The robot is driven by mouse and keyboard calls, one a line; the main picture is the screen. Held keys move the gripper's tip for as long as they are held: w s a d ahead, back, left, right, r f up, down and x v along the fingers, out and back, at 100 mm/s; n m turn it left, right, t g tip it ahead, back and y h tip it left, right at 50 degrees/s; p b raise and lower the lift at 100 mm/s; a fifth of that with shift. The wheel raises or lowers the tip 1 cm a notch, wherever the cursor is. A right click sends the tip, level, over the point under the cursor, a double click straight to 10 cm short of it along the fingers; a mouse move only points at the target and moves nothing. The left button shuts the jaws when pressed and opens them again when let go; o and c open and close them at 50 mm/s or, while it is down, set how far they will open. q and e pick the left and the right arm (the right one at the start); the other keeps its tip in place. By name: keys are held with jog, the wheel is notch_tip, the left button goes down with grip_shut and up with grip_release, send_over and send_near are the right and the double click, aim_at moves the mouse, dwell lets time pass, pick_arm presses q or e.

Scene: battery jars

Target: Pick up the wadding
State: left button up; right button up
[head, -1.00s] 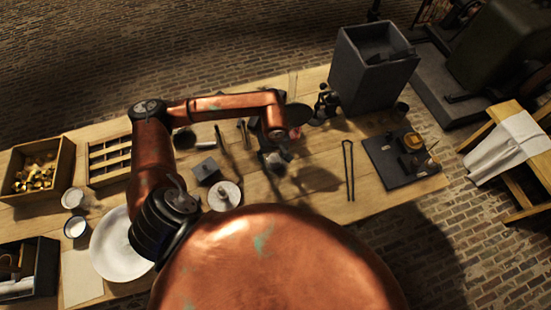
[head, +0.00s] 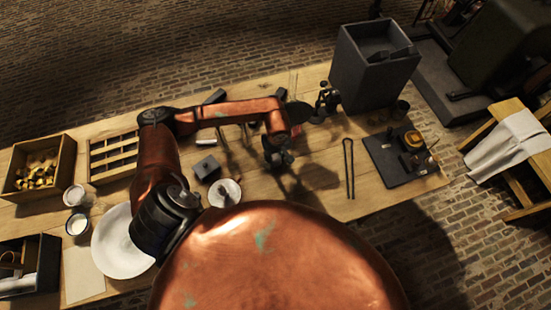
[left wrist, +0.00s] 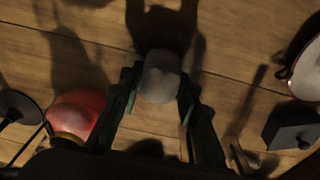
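The wadding, a pale grey rounded lump (left wrist: 160,78), sits between the two fingertips of my left gripper (left wrist: 158,92) in the left wrist view. The fingers close in on both its sides and appear to touch it. Its shadow merges with the gripper's shadow on the wood. I cannot tell whether it is clear of the table. In the head view my left gripper (head: 278,158) is over the middle of the table (head: 380,203), and the wadding is hard to make out there. My right gripper is not in view.
A red rounded object (left wrist: 75,112) stands close left of the gripper in the wrist view. A dark block (head: 206,168) and a white dish (head: 230,199) lie left of the gripper. Tongs (head: 349,168), a dark slab (head: 382,165) and a tall grey box (head: 368,85) are to its right.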

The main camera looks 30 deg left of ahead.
pick_arm(q)
jog(key=c, duration=0.3)
jog(key=shift+r, duration=0.1)
jog(key=shift+r, duration=0.6)
jog(key=s+d+r+b, duration=0.1)
jog(key=s+d+r, duration=0.7)
jog(key=s+r, duration=0.3)
jog(key=shift+s+d+r, duration=0.15)
jog(key=shift+s+r, duration=0.05)
jog(key=shift+r, duration=0.1)
